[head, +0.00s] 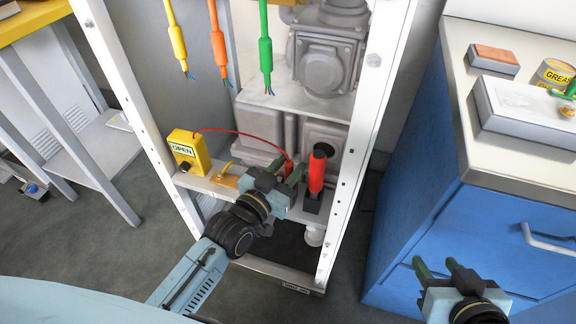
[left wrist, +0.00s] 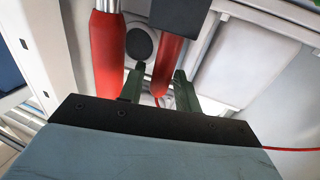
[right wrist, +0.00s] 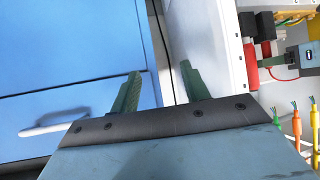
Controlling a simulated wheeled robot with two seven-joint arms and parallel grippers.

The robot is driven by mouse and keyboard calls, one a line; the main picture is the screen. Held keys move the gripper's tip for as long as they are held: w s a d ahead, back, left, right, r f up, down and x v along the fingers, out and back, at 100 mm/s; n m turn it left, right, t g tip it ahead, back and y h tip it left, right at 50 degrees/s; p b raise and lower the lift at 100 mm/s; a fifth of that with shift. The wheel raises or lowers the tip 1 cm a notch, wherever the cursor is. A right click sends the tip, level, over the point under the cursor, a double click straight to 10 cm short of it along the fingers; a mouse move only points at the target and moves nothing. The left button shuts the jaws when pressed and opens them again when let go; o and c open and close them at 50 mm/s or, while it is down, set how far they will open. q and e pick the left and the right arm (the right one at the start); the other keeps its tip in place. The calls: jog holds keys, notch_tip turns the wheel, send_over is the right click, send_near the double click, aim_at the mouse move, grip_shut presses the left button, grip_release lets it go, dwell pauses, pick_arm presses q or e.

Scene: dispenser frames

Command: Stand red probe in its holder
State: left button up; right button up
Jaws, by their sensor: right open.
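The red probe (head: 289,169) is beside the wider red handle on the rack's lower shelf. It also shows in the left wrist view (left wrist: 169,62), slanted between my left fingers. A black block (left wrist: 182,16), which looks like the holder, is at the probe's far end. I cannot tell whether the probe is seated in it. The head view hides that end behind my gripper. My right gripper (head: 434,268) is open and empty in front of the blue cabinet, and its fingers also show in the right wrist view (right wrist: 160,85).
A red handle (head: 316,172) stands in a black base just right of the probe. A red wire runs to the yellow OPEN box (head: 187,151). White rack posts (head: 350,150) flank the shelf. Yellow, orange and green cables hang above. The blue cabinet (head: 450,210) stands right.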

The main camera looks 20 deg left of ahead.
pick_arm(q)
jog(key=shift+o, duration=0.3)
jog(key=shift+r, duration=0.2)
jog(key=s+a+f+g+y+p, duration=0.1)
jog(key=s+a+f+g+y, duration=0.1)
jog(key=s+g, duration=0.5)
jog(key=s+a+f+n+g+y+p, duration=0.1)
jog(key=s+a+f+g, duration=0.4)
jog(key=s, duration=1.2)
jog(key=shift+a+f+g+y+p, duration=0.2)
jog(key=shift+a+g+y+p, duration=0.65)
jog(key=shift+a+y, duration=0.25)
pick_arm(e)
jog(key=s+d+f+g+h, duration=0.2)
jog(key=s+d+f+g, duration=0.2)
jog(key=s+f+g, duration=0.3)
jog(key=shift+s+d+f+m, duration=0.2)
jog(key=shift+s+d+m, duration=0.15)
jog(key=shift+s, duration=0.9)
